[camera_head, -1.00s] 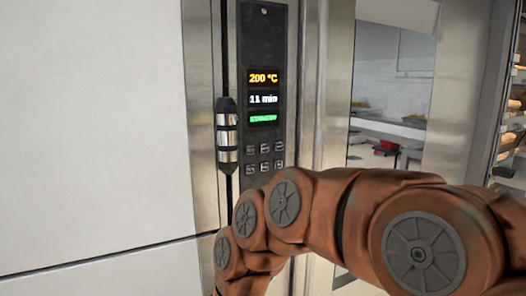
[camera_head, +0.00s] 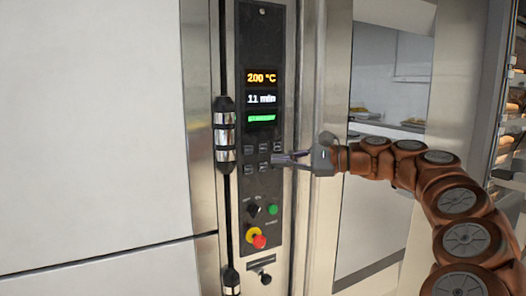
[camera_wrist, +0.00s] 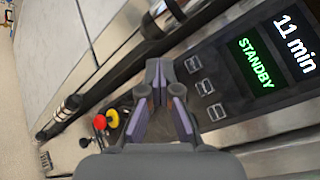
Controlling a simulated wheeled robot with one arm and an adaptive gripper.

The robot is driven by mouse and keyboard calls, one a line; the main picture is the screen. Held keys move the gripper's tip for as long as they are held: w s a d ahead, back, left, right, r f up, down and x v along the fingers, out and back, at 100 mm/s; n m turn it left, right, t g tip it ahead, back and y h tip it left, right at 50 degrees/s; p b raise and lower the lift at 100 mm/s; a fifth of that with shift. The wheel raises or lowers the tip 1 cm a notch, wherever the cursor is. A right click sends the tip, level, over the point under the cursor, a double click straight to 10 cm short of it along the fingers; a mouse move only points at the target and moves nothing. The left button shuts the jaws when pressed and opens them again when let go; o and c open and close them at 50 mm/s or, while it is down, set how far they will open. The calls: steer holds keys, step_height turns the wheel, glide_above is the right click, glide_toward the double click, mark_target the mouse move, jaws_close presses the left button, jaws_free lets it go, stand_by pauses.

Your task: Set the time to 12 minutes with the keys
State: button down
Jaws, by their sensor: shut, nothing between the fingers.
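The control panel (camera_head: 246,215) has a display stack reading 200 °C, 11 min (camera_head: 262,99) and a green status line, which reads STANDBY in the wrist view (camera_wrist: 255,63). Below it are two rows of small keys (camera_head: 263,149). My gripper (camera_head: 275,158) is shut and empty, reaching in from the right with its tips at the lower row's right-hand key. In the wrist view its fingertips (camera_wrist: 157,68) meet over the lower row and hide it. Three upper-row keys (camera_wrist: 204,87) show beside them. I cannot tell whether the tips touch a key.
A green button (camera_head: 272,209), a dark knob (camera_head: 254,210) and a red knob on a yellow ring (camera_head: 259,241) sit lower on the panel. A dark and chrome door handle (camera_head: 224,135) stands out just left of the keys. A rack (camera_head: 508,150) stands far right.

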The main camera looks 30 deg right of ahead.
mark_target(263, 148)
steer(key=shift+d+r+m+t, duration=0.1)
steer(key=shift+d+m+t, duration=0.25)
steer(key=shift+d, duration=0.75)
steer(key=shift+w+d+p, duration=0.15)
steer(key=shift+w+p, duration=0.65)
steer(key=shift+w, duration=1.4)
steer(key=shift+w+d+p, duration=0.15)
steer(key=shift+w+p, duration=0.6)
steer(key=shift+w, duration=1.4)
steer(key=shift+w+p, duration=0.15)
steer(key=shift+p, duration=0.15)
steer(key=shift+w+p, duration=0.25)
steer(key=shift+p, duration=0.05)
